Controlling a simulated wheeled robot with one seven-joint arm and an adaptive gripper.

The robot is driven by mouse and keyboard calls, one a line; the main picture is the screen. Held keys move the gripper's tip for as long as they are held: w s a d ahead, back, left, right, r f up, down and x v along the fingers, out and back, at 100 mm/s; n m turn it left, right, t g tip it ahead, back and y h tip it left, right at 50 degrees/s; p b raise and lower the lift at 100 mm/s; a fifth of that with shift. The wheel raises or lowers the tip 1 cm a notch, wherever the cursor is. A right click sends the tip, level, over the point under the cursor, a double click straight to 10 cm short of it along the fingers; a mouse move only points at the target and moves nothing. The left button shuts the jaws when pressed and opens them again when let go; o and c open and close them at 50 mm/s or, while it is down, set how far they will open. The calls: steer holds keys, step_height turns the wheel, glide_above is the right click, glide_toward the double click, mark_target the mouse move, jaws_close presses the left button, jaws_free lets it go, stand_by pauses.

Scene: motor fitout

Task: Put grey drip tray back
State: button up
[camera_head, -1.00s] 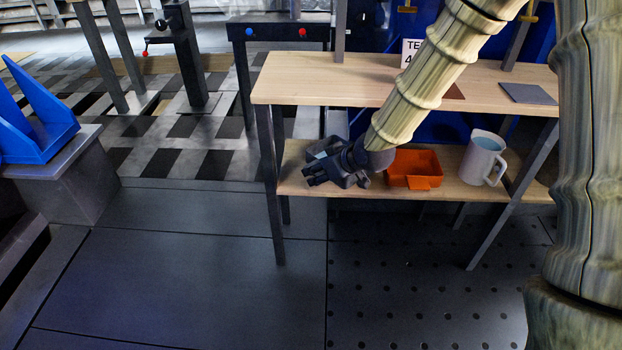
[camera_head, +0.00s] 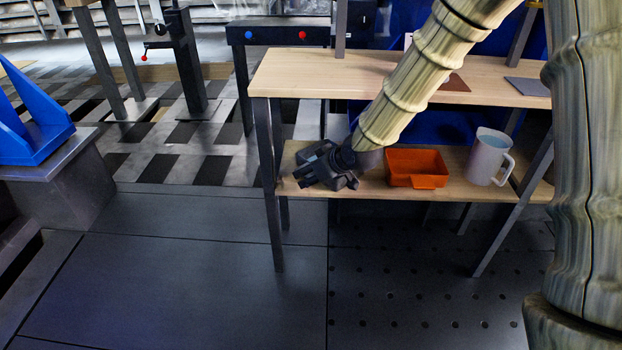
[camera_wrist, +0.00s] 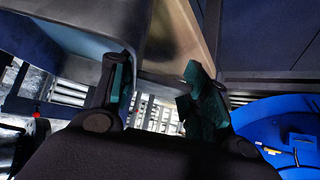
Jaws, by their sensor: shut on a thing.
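My gripper (camera_head: 312,178) is at the left end of the lower wooden shelf, left of the orange tray. In the wrist view its two teal-padded fingers (camera_wrist: 158,82) are apart, with a grey part between them. I take this to be the grey drip tray (camera_wrist: 158,45), whose grey walls fill the upper left of that view. I cannot tell whether the tray touches the shelf.
The lower shelf (camera_head: 454,186) also holds the orange tray (camera_head: 415,166) and a pale jug (camera_head: 487,157). The upper wooden board (camera_head: 320,77) lies above, with a brown plate (camera_head: 455,84) and a grey plate (camera_head: 528,87). A table leg (camera_head: 270,185) stands close by my gripper. The floor in front is clear.

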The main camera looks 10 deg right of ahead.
steer(key=o, duration=1.5)
steer(key=shift+s+d+r+p, duration=0.1)
steer(key=shift+s+r+p, duration=0.1)
steer(key=shift+r+p, duration=0.15)
steer(key=p+v, duration=0.4)
steer(key=v, duration=0.7)
steer(key=shift+s+d+p, duration=0.1)
steer(key=shift+s+p, duration=0.05)
steer(key=shift+p, duration=0.25)
